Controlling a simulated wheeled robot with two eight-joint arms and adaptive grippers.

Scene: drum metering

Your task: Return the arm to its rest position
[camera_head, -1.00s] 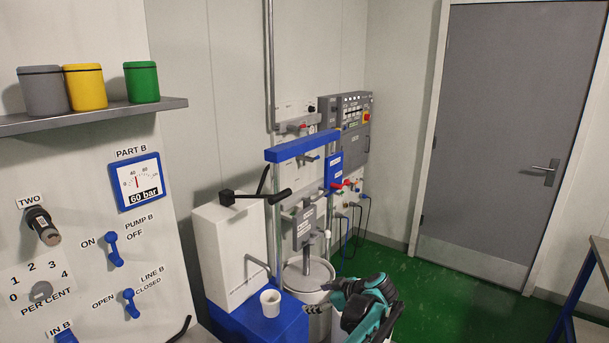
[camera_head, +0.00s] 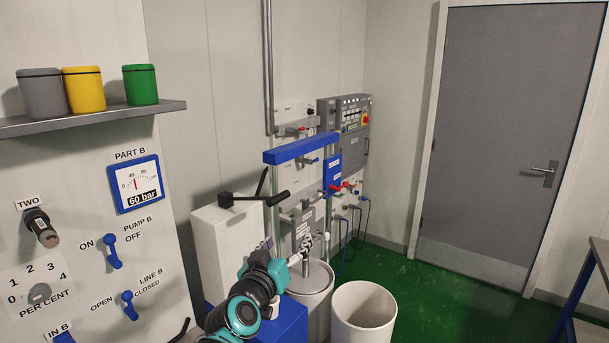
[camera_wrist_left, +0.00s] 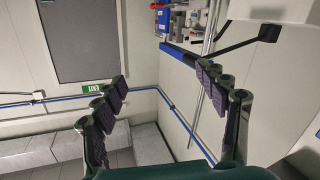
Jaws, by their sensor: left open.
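My left arm (camera_head: 250,300) comes up from the bottom edge in the head view, in front of the blue stand and the white box. Its gripper (camera_head: 308,245) is in front of the drum rig, and its fingers are small and hard to make out there. In the left wrist view the left gripper (camera_wrist_left: 162,82) shows its two dark padded fingers spread apart, with nothing between them. My right gripper is not in view.
A drum (camera_head: 312,298) stands under the rig with a blue crossbar (camera_head: 301,148). A white bin (camera_head: 363,312) stands right of it on green floor. A blue stand (camera_head: 292,322) holds a white box (camera_head: 212,250). A control panel (camera_head: 130,240) is left; a door (camera_head: 500,140) is right.

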